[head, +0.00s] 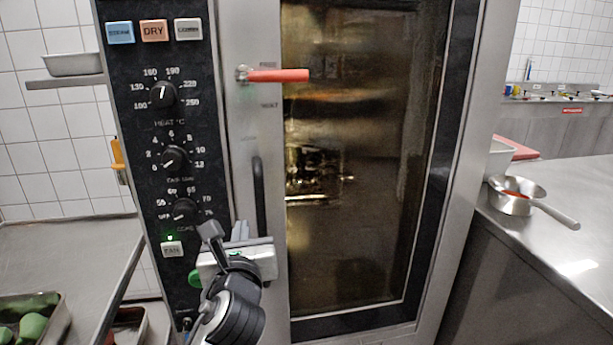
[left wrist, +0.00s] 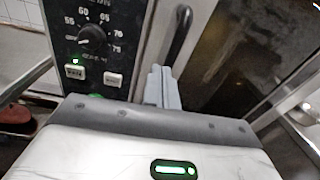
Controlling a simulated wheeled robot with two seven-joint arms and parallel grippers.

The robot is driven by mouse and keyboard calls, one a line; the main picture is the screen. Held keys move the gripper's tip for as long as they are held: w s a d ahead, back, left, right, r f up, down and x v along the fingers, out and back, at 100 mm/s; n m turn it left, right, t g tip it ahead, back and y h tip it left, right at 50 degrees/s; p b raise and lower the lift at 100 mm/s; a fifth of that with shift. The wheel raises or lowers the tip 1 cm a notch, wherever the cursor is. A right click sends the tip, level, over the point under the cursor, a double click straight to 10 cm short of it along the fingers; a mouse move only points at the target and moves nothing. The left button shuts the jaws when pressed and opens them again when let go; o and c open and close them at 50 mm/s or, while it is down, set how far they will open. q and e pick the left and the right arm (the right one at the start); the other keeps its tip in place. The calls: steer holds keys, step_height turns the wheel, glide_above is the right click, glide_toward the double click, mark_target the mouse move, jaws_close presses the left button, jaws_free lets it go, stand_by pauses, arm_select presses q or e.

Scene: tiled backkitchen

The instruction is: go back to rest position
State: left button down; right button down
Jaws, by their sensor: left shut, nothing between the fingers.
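My left gripper (head: 240,232) is in front of the oven, low beside the control panel and close to the black vertical door handle (head: 259,196). In the left wrist view the gripper's grey fingers (left wrist: 162,88) are together with nothing between them, just below the handle. I cannot tell whether they touch the oven front. My right gripper is not in either view.
The tall oven's glass door (head: 350,150) is closed, with a red-handled lever (head: 272,75) at its top left. Dials line the control panel (head: 165,150). A steel counter with a pan (head: 510,203) stands right. A tray with green items (head: 30,318) is lower left.

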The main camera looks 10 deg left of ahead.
arm_select(q)
steer(key=s+d+f+n+g+h, duration=0.15)
steer(key=s+f+n, duration=0.3)
steer(key=f, duration=0.45)
steer(key=s+f+n+g+h, duration=0.2)
steer(key=s+f+n+h, duration=0.1)
steer(key=f+n, duration=0.4)
steer(key=s+f+n+g+h, duration=0.2)
steer(key=s+f+n+g, duration=0.1)
steer(key=s+f+n, duration=1)
steer(key=s+n, duration=0.4)
steer(key=n, duration=0.1)
steer(key=shift+d+f, duration=0.35)
